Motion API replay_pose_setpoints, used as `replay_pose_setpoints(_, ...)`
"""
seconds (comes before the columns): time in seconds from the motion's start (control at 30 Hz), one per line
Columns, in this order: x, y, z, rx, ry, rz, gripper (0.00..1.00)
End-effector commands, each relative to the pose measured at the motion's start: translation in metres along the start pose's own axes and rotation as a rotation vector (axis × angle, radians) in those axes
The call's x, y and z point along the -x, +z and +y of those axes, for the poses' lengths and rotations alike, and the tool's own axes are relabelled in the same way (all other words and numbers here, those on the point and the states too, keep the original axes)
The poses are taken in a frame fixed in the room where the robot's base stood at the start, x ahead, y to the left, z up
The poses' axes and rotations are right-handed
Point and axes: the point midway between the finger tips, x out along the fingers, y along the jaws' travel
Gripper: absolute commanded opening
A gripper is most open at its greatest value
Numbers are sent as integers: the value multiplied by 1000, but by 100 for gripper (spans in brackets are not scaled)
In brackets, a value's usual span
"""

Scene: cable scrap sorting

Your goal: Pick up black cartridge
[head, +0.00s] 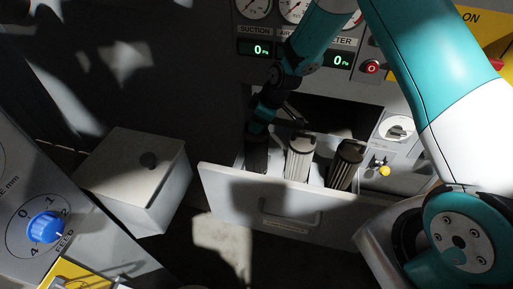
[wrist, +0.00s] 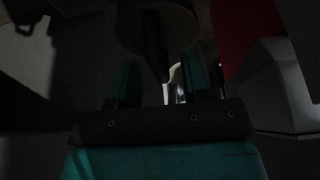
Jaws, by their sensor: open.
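An open grey drawer (head: 235,190) holds three upright ribbed cartridges in the head view. The left one (head: 256,156) looks black and lies partly in shadow under my gripper. The middle one (head: 299,160) is pale, and the right one (head: 345,167) is dark with a lit ribbed side. My gripper (head: 278,116) is above the drawer's left part, close over the left cartridge. In the wrist view my gripper (wrist: 162,88) has its teal fingers apart. A dark rounded thing with a narrow tip (wrist: 153,45) shows beyond them; I cannot tell which object it is.
A grey lidded box (head: 135,170) with a black knob stands left of the drawer. A panel with gauges and displays (head: 262,48) rises behind. A blue feed dial (head: 45,227) is at lower left.

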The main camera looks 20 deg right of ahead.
Motion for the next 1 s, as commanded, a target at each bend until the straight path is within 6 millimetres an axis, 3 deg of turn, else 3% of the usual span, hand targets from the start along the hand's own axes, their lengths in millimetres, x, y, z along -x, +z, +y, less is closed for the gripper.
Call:
replay_pose_setpoints(0.37, -12, 0, 0, 0, 0, 0, 44)
replay_pose_setpoints(0.5, -12, 0, 0, 0, 0, 0, 12)
replay_pose_setpoints(0.57, -12, 0, 0, 0, 0, 0, 0)
replay_pose_setpoints(1.0, -11, -1, 0, 0, 1, 1, 0)
